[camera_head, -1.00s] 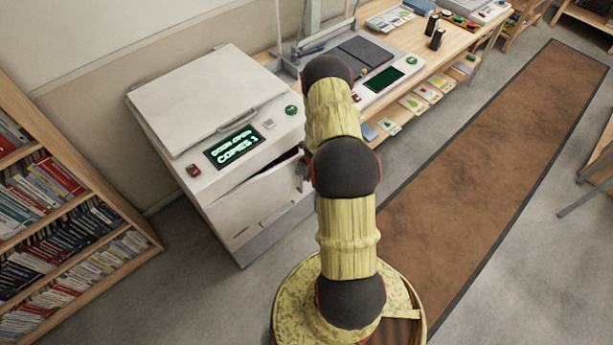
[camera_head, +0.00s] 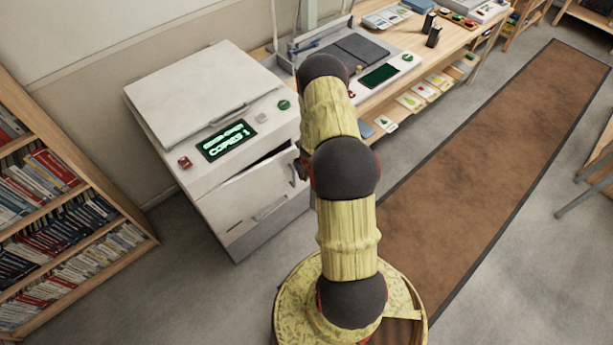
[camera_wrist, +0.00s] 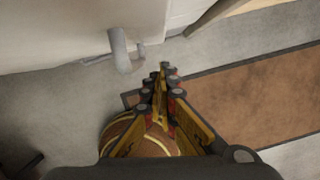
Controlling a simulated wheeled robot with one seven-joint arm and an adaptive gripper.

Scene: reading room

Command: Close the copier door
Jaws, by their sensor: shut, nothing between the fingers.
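The white copier (camera_head: 205,95) stands against the wall, with a green-lit display (camera_head: 226,139) on top. Its front door (camera_head: 258,196) is slightly ajar, with a dark wedge-shaped gap along its top edge towards the right. In the head view my gripper (camera_head: 299,169) is by the door's right edge, mostly hidden behind my arm; I cannot tell if it touches. In the wrist view my gripper (camera_wrist: 163,74) is shut and empty. A white panel (camera_wrist: 55,30) with a grey handle (camera_wrist: 121,52) is left of the fingertips there, apart from them.
A bookshelf (camera_head: 60,215) stands at the left. A wooden counter (camera_head: 400,55) with devices and cards runs right of the copier. A brown rug (camera_head: 480,170) lies at the right. Grey floor in front of the copier is clear.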

